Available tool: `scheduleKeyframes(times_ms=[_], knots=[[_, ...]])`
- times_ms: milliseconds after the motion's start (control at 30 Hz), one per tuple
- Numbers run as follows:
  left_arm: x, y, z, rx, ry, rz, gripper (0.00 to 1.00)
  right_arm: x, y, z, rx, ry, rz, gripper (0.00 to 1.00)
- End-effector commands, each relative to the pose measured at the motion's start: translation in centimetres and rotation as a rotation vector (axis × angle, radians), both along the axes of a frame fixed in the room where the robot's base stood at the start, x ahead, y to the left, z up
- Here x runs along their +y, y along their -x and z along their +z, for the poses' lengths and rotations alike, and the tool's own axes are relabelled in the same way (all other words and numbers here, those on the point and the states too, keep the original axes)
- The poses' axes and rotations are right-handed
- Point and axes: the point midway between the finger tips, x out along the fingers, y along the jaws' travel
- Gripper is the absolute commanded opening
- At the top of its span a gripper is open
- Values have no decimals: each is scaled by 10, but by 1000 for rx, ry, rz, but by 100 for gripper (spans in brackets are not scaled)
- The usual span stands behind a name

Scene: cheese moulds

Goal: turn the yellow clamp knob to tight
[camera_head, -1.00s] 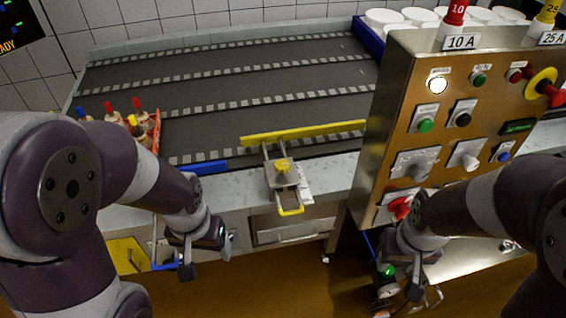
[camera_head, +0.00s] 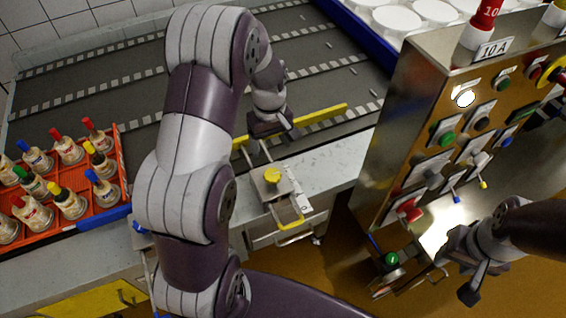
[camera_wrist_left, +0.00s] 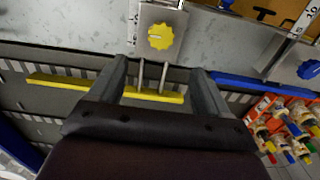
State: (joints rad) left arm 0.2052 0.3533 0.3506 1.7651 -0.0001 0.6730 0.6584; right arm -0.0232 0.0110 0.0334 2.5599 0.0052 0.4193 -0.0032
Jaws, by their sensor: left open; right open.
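The yellow clamp knob (camera_head: 272,175) sits on a metal clamp bracket at the front edge of the conveyor table. It shows as a lobed yellow disc in the left wrist view (camera_wrist_left: 161,36), beyond my fingertips. A pale mark is on its face; I cannot read its setting. My left gripper (camera_head: 274,137) is above the yellow guide bar, just behind the knob and apart from it. In the wrist view its two fingers (camera_wrist_left: 160,75) are spread and empty. My right gripper (camera_head: 455,278) is open at the lower right, below the control panel, away from the knob.
The yellow guide bar (camera_head: 320,115) lies across the belt. An orange crate (camera_head: 112,197) of several bottles with coloured tops stands at left. The steel control panel (camera_head: 400,120) rises at right. A blue knob (camera_wrist_left: 308,69) shows in the wrist view.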

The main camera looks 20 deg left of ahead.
Motion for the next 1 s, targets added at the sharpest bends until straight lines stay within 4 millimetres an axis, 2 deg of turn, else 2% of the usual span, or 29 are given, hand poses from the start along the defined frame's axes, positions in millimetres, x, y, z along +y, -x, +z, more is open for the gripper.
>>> scheduleKeyframes(times_ms=[133, 400, 500, 633, 900, 967, 1000], knots=[[-1, 2, -26, 6, 1, 4, 77, 0, 0, 3, 0, 0, 0, 43], [-1, 2, -94, 5, 1, 2, 77, 0, 0, 8, 0, 0, 0, 43], [-1, 1, -110, 2, 1, 2, 77, 0, 0, 10, 0, 0, 0, 43], [-1, 1, -121, 0, 0, 1, 77, 0, 0, 10, 0, 0, 0, 43], [-1, 1, -124, -1, 0, 1, 77, 0, 0, 10, 0, 0, 0, 43], [-1, 1, -123, -1, 0, 1, 58, 0, 0, 10, 0, 0, 0, 43], [-1, 1, -123, -1, 0, 1, 45, 0, 0, 10, 0, 0, 0, 43]])
